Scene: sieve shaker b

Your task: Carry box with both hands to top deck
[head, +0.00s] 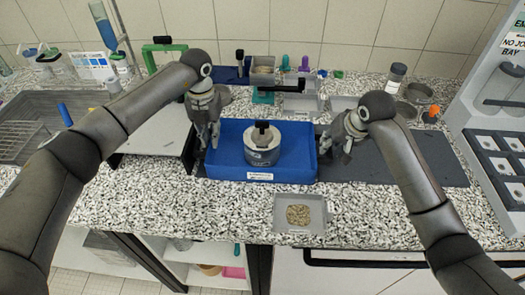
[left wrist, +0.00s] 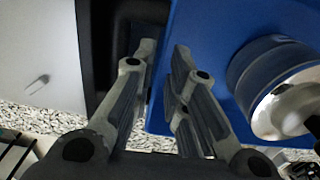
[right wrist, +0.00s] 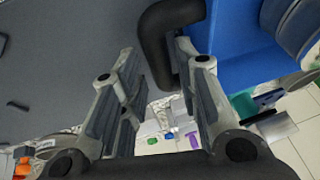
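The blue box (head: 222,165) stands on the speckled counter in the head view, with a round metal pan (head: 262,154) with a dark knob inside it. My left gripper (head: 208,143) points down at the box's left end. In the left wrist view its fingers (left wrist: 164,50) are apart, with a black handle (left wrist: 125,30) and the blue wall just beyond. My right gripper (head: 330,145) is at the right end. In the right wrist view its fingers (right wrist: 152,52) are apart, with a black handle (right wrist: 152,45) at their tips. Contact cannot be told. I cannot tell which surface is the top deck.
A pale platform (head: 155,138) stands close left of the box. A tray of grains (head: 300,213) sits at the front edge. Dark grey matting (head: 380,172) lies to the right. Bottles and small trays line the back; a white rack (head: 500,110) stands far right.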

